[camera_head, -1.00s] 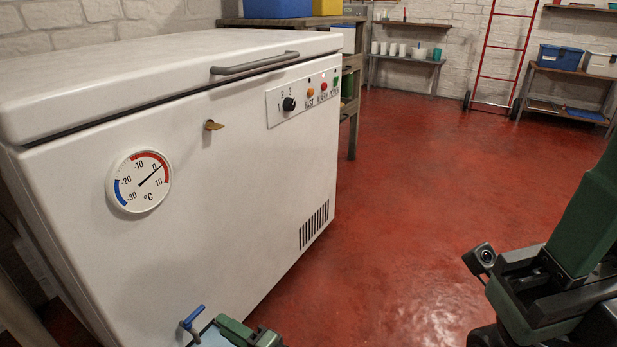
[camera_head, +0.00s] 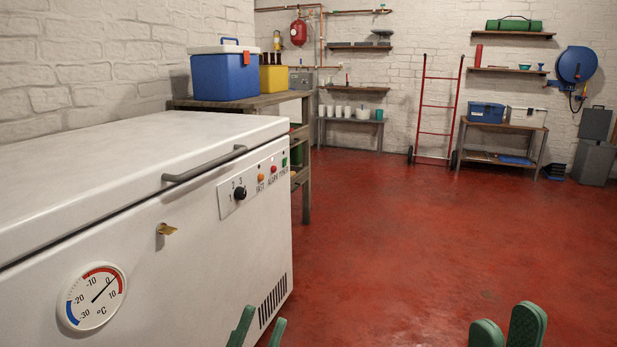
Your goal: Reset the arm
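My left gripper (camera_head: 263,322) shows at the bottom edge, in front of the freezer's lower right part. Its two green fingers are apart with nothing between them. My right gripper (camera_head: 507,326) shows at the bottom right over the red floor. Its two green fingers are also apart and empty. Only the finger ends are in view; the arms are hidden below the picture.
A white chest freezer (camera_head: 150,235) with its lid shut fills the left. Behind it, a wooden table (camera_head: 300,97) bears a blue cooler (camera_head: 224,75) and a yellow crate (camera_head: 272,78). A red hand truck (camera_head: 436,110) stands at the back wall. The red floor (camera_head: 400,230) is clear.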

